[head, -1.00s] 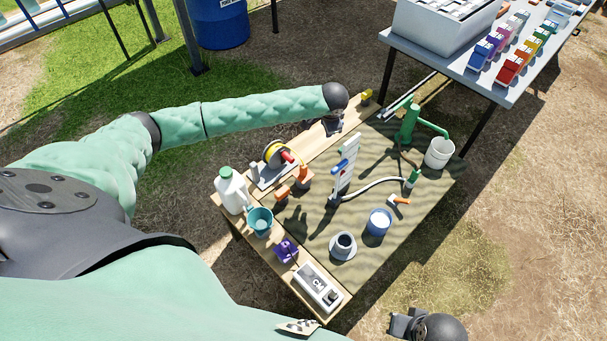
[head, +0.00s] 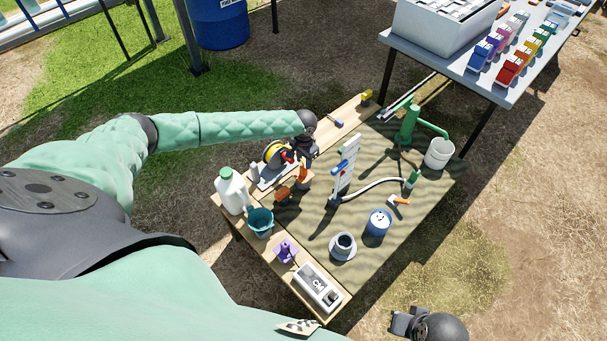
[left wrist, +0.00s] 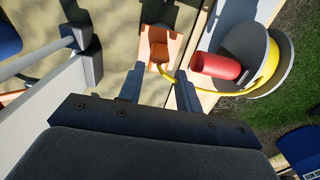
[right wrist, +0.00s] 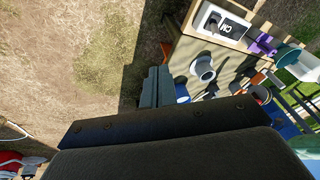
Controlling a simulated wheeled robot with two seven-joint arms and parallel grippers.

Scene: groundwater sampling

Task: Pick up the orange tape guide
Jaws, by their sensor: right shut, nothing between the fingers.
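The orange tape guide (head: 304,173) stands on the table beside the tape reel. In the left wrist view the orange guide (left wrist: 160,45) lies just beyond the fingertips, roughly in line with the gap between them. My left gripper (head: 304,150) is over the table by the reel; in its wrist view the two fingers (left wrist: 160,88) are apart with nothing held. Yellow tape runs from the reel (left wrist: 265,65) with its red handle to the guide. My right gripper (head: 400,324) is shut and empty, off the table's near right side; its fingers (right wrist: 157,87) show together in the right wrist view.
A white upright gauge board (head: 346,168) stands close to the right of the left gripper. Another orange object (head: 283,194), a teal bucket (head: 260,222), a white jug (head: 231,188) and a blue can (head: 378,222) are on the table. A green pump (head: 408,122) stands at the back.

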